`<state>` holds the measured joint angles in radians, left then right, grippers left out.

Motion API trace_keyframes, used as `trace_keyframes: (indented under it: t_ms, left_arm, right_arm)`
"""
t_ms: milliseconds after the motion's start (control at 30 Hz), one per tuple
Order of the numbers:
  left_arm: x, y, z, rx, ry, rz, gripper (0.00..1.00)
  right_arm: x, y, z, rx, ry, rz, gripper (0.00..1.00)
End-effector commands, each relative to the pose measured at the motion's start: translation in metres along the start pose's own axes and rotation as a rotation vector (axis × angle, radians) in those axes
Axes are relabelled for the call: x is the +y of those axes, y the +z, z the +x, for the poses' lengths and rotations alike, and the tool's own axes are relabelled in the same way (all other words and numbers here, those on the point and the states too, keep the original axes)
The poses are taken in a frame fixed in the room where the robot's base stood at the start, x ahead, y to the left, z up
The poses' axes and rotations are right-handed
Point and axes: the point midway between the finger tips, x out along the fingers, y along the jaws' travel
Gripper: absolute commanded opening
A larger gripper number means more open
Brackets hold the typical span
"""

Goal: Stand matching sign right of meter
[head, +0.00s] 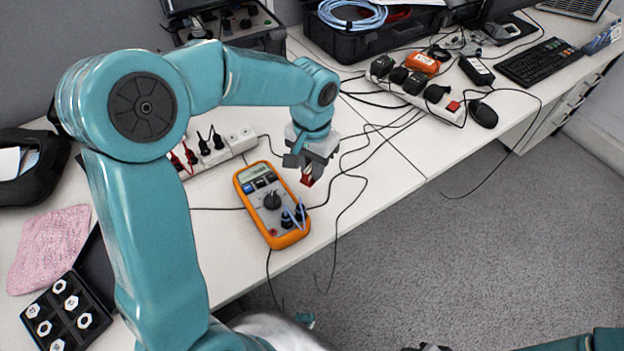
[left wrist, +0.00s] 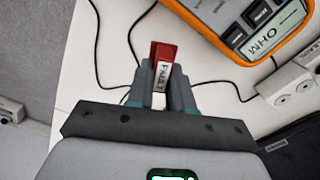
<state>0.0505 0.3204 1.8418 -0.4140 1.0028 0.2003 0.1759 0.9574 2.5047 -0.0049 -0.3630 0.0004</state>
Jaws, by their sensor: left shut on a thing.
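The orange multimeter (head: 240,184) lies on the white table, with a display, a dark dial and leads plugged in. In the left wrist view its upper part (left wrist: 222,42) shows, and the display reads OHM. My left gripper (head: 309,168) is right of the meter's upper end, fingers pointing down. It is shut on a small red sign (head: 306,180). In the left wrist view the sign (left wrist: 160,51) sits between the fingertips, with a white label that seems to read FAULT. Whether it touches the table is unclear.
A power strip (head: 238,138) with plugs stands behind the meter. Loose black cables run across the table around the gripper. A black tray (head: 64,336) with several white hexagonal pieces and a pink cloth (head: 48,248) lie at left. The table's front edge is close by.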

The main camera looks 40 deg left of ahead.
Motion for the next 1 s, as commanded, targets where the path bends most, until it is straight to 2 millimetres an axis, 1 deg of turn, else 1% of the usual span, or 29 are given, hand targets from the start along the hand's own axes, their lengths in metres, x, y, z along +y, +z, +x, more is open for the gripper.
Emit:
trace_keyframes:
  t_ms: [200,300,567,700,733,767,800,1000]
  left_arm:
    - [-0.001,0.001,0.034,-0.004,-0.001,0.001,0.00]
    - [0.000,0.000,0.043,-0.001,0.000,0.000,0.00]
    - [0.000,0.000,0.044,0.000,0.000,0.000,0.00]
    - [0.000,0.000,0.049,0.000,0.000,0.000,0.00]
    - [0.000,0.000,0.047,0.000,0.000,0.000,0.30]
    - [0.000,0.000,0.047,0.000,0.000,0.000,0.40]
    - [0.000,0.000,0.047,0.000,0.000,0.000,0.46]
    - [0.000,0.000,0.047,0.000,0.000,0.000,0.46]
  right_arm:
    - [0.003,0.000,0.007,0.000,0.000,0.000,0.43]
    - [0.003,0.000,0.008,0.000,0.000,0.000,0.43]
    - [0.003,0.000,0.008,0.000,0.000,0.000,0.43]
    - [0.004,0.000,0.011,0.000,0.000,0.000,0.43]
    - [0.004,0.000,0.010,0.000,0.000,0.000,0.43]
    - [0.004,0.000,0.010,0.000,0.000,0.000,0.43]
    - [0.004,0.000,0.010,0.000,0.000,0.000,0.43]
    - [0.004,0.000,0.010,0.000,0.000,0.000,0.43]
